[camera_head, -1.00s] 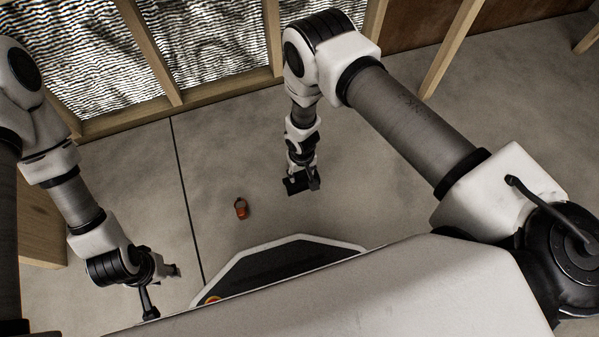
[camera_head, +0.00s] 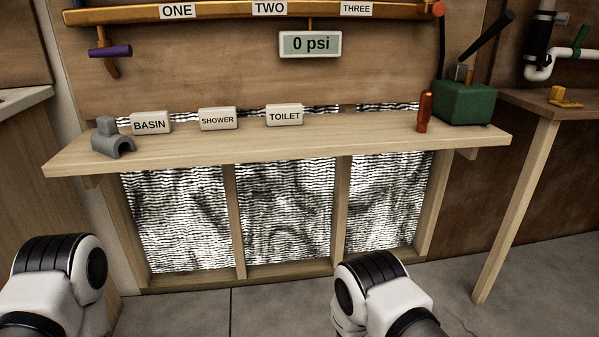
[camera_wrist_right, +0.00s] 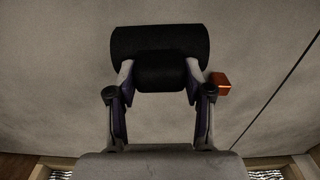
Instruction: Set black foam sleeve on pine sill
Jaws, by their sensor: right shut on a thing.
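The black foam sleeve (camera_wrist_right: 160,42) shows in the right wrist view, lying crosswise between the fingers of my right gripper (camera_wrist_right: 159,72). The fingers are shut on it, and bare concrete floor is behind it. The pine sill (camera_head: 300,144) runs across the middle of the head view, below the brown wall panel. The sleeve and both grippers are out of the head view, where only upper parts of my two arms show at the bottom. My left gripper is in neither current view.
On the sill stand a grey clamp-like piece (camera_head: 113,140), tags BASIN (camera_head: 150,122), SHOWER (camera_head: 218,119) and TOILET (camera_head: 284,115), an orange-red cylinder (camera_head: 424,112) and a green box (camera_head: 464,102). Its front middle is clear. An orange object (camera_wrist_right: 220,82) lies on the floor.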

